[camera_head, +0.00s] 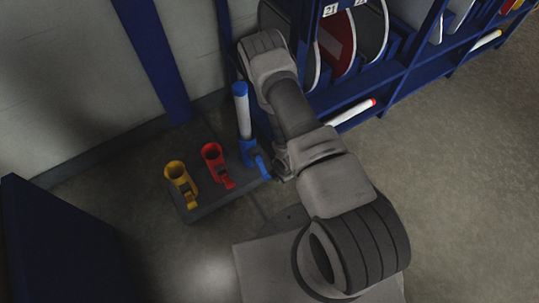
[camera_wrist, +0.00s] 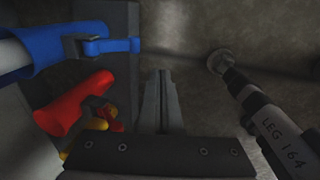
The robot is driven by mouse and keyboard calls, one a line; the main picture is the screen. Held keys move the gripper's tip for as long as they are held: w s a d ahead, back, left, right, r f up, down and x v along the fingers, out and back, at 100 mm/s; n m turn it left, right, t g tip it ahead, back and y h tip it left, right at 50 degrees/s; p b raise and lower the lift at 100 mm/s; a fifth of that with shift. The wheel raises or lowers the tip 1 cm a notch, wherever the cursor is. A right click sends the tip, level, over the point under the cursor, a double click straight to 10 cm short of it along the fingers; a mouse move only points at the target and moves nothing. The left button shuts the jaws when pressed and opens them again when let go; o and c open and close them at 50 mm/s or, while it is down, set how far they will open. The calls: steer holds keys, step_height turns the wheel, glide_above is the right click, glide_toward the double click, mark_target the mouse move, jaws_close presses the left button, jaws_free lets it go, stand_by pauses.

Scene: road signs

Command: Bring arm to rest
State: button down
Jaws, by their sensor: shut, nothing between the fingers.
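My gripper (camera_wrist: 161,78) shows in the wrist view with its two fingers together and nothing between them. It points down toward the floor beside the grey base of the holders. In the head view my arm is folded over the right of the holders, and its links largely hide the gripper. A blue holder (camera_head: 250,155) stands with a white blue-capped tube (camera_head: 241,104) upright in it. The blue holder (camera_wrist: 84,46) lies left of my fingers in the wrist view, apart from them.
A red holder (camera_head: 212,156) and a yellow holder (camera_head: 177,175) stand empty on the grey base (camera_head: 205,206). A blue rack (camera_head: 390,72) with round signs stands behind my arm. A dark blue panel (camera_head: 50,245) is at left. Floor at right is clear.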

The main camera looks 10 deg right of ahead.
steer(key=shift+r, duration=0.15)
steer(key=w+r+m+t+h, duration=0.1)
steer(key=w+r+m, duration=0.4)
steer(key=r, duration=0.8)
steer(key=w+r+m+t, duration=0.15)
steer(key=w+r, duration=0.45)
steer(key=r, duration=0.6)
steer(key=s+r+m, duration=0.3)
steer(key=r, duration=0.6)
steer(key=s+d+r+m, duration=0.1)
steer(key=s+r+m, duration=0.2)
steer(key=r, duration=0.6)
steer(key=s+r+m, duration=0.3)
steer(key=r+m, duration=0.1)
steer(key=r, duration=0.6)
steer(key=s+a+r+m+t, duration=0.15)
steer(key=s+r+m, duration=0.5)
steer(key=s, duration=0.75)
step_height(320, 180, up, 21)
steer(key=n+p, duration=0.1)
steer(key=p, duration=1.8)
steer(key=shift+s+p, duration=0.2)
steer(key=shift+p, duration=0.15)
steer(key=shift+d, duration=0.2)
